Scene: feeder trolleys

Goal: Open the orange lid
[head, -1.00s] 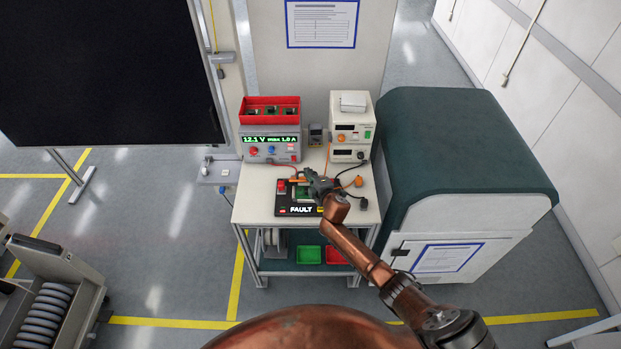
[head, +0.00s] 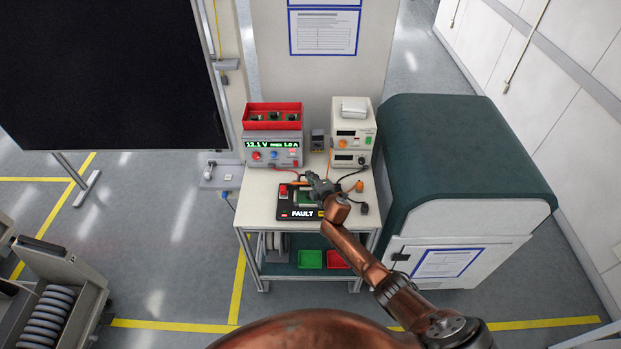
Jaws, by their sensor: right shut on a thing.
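The black test fixture (head: 286,213) lies on the white bench and its display reads FAULT. A green board (head: 304,199) shows in its middle and a red button (head: 283,190) at its left. A thin strip of the orange lid (head: 298,184) shows at the back of the fixture. My right gripper (head: 312,180) is over the fixture's back right part, at the strip's right end, and is shut on the orange lid. The fingers hide much of the lid, so its exact angle is hard to tell. My left gripper is not in view.
Behind the fixture stand a power supply (head: 257,157) with a red bin (head: 250,124) on top, and white instruments (head: 345,139). Cables and an orange plug (head: 359,186) lie to the right. A dark green-topped cabinet (head: 460,140) stands right of the bench.

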